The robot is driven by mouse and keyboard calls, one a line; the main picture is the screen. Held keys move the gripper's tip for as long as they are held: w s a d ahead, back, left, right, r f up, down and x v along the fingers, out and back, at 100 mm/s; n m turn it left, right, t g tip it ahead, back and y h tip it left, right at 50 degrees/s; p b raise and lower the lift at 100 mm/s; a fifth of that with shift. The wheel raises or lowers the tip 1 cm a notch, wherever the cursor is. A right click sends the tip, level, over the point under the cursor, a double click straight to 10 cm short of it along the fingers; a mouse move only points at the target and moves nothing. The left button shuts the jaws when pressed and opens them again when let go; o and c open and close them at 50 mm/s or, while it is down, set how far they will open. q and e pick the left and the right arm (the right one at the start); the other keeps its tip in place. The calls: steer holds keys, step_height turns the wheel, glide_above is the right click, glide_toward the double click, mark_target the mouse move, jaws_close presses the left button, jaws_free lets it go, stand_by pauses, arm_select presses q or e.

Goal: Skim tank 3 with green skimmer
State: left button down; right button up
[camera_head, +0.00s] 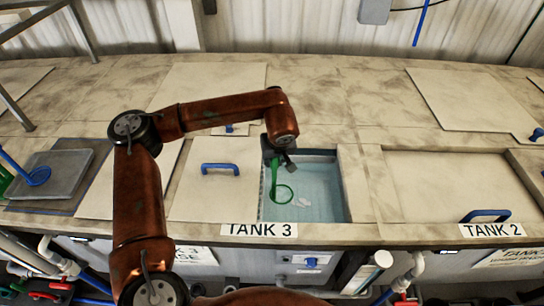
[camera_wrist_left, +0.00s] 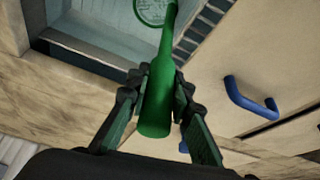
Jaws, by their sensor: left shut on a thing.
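Tank 3 (camera_head: 325,185) is open at the middle of the counter, with blue water and small pale scum (camera_head: 304,203) on it. The green skimmer (camera_head: 281,192) hangs over the tank's left part, its round hoop low, at or just above the water; I cannot tell which. My left gripper (camera_head: 277,155) is shut on the skimmer's handle above the tank. In the left wrist view the green handle (camera_wrist_left: 158,105) sits between the fingers of the left gripper (camera_wrist_left: 157,88), and the mesh hoop shows beyond it over the water. My right gripper is not in view.
A lid (camera_head: 212,190) with a blue handle (camera_head: 220,168) lies just left of the opening. Tank 2's lid (camera_head: 445,185) is on, to the right. A grey tray (camera_head: 52,172) with a blue skimmer (camera_head: 38,176) stands far left.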

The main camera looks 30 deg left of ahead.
arm_select(q)
steer(key=shift+w+d, duration=1.4)
steer(key=shift+d, duration=5.65)
steer(key=s+a+b, duration=0.1)
steer(key=s+a, duration=1)
steer(key=s, duration=0.1)
steer(key=shift+s, duration=0.2)
steer(key=shift+d+r, duration=0.1)
step_height(320, 180, up, 15)
steer(key=p, duration=0.8)
